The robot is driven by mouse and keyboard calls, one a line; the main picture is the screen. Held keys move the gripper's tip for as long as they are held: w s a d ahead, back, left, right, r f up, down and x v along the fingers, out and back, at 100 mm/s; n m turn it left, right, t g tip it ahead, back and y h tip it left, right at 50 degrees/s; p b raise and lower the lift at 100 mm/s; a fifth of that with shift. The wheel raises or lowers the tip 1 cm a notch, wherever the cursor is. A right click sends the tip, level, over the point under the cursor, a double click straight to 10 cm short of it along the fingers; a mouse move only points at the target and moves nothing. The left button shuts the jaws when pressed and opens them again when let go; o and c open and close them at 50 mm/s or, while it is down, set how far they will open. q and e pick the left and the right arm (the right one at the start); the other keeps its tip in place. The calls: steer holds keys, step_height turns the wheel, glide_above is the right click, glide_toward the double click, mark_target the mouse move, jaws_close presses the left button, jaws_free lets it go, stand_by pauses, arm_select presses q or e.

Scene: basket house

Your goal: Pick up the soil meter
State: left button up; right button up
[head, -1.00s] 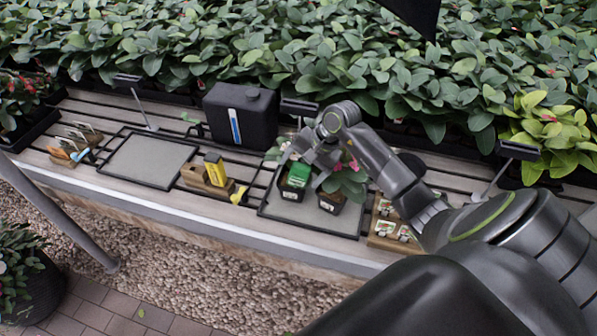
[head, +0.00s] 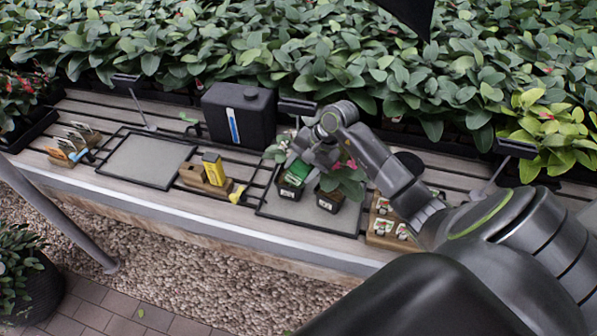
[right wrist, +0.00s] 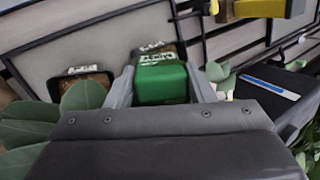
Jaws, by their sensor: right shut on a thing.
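The soil meter (head: 298,172) is a small green block, seen low in the head view right of centre. It is at the small black pot (head: 290,192) on the right-hand tray. My right gripper (head: 308,158) reaches down over it and is shut on it. In the right wrist view the green meter (right wrist: 162,84) sits between the two grey fingers. Its lower end is hidden, so I cannot tell whether it touches the pot or soil. My left gripper is not in view.
A second pot with a leafy pink-flowered plant (head: 343,180) stands close on the right. A yellow box (head: 213,168) stands by a wooden block. A black canister (head: 240,115) stands behind. The left tray (head: 148,160) is empty. Seed packets (head: 384,207) sit at right.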

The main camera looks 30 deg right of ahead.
steer(key=shift+r, duration=0.1)
steer(key=shift+r, duration=0.15)
steer(key=shift+c, duration=1.1)
step_height(320, 180, up, 11)
steer(key=p, duration=0.3)
steer(key=s+d+p, duration=0.1)
steer(key=s+d, duration=1)
steer(key=d, duration=0.2)
steer(key=shift+s+d+r+p, duration=0.25)
steer(key=shift+s+d+p, duration=0.05)
steer(key=shift+d+p, duration=0.05)
